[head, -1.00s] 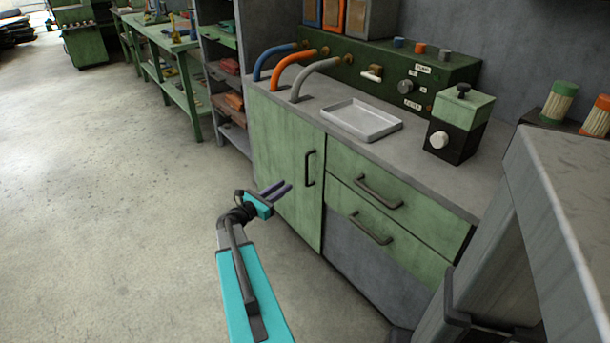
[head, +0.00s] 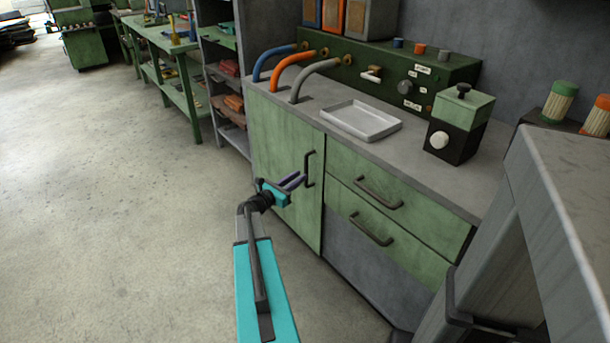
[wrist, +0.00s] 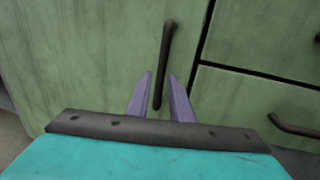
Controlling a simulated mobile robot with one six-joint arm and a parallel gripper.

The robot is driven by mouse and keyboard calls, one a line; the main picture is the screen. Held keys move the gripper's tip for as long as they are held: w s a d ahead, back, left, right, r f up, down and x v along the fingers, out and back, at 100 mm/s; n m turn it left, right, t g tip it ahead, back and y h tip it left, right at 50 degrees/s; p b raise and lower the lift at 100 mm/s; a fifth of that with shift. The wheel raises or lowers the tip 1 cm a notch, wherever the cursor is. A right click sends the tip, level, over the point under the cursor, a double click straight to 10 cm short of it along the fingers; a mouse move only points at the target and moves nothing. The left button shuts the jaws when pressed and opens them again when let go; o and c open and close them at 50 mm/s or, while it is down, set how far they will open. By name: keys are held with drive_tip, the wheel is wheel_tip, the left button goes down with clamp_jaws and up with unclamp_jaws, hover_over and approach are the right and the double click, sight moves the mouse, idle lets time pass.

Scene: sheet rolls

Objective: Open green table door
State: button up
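The green table door (head: 283,165) is closed on the left side of the grey-topped cabinet, and it fills much of the wrist view (wrist: 95,60). Its dark vertical handle (head: 309,168) is near the door's right edge. In the wrist view the handle (wrist: 165,62) runs upright, and its lower end shows between the two purple fingers. My gripper (head: 296,181) is open, with its fingers apart, and points at the handle. It also shows in the wrist view (wrist: 160,82). I cannot tell whether the fingers touch the handle.
Two green drawers (head: 375,185) with dark handles are right of the door. A tray (head: 360,120) and a green-black box (head: 458,125) stand on the worktop. A grey metal structure (head: 480,270) is close at right. The floor (head: 120,220) at left is clear.

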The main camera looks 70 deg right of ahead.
sight(306, 186)
drive_tip(key=shift+x, duration=2.55)
clamp_jaws()
drive_tip(key=shift+a, duration=0.3)
drive_tip(key=shift+d, duration=0.1)
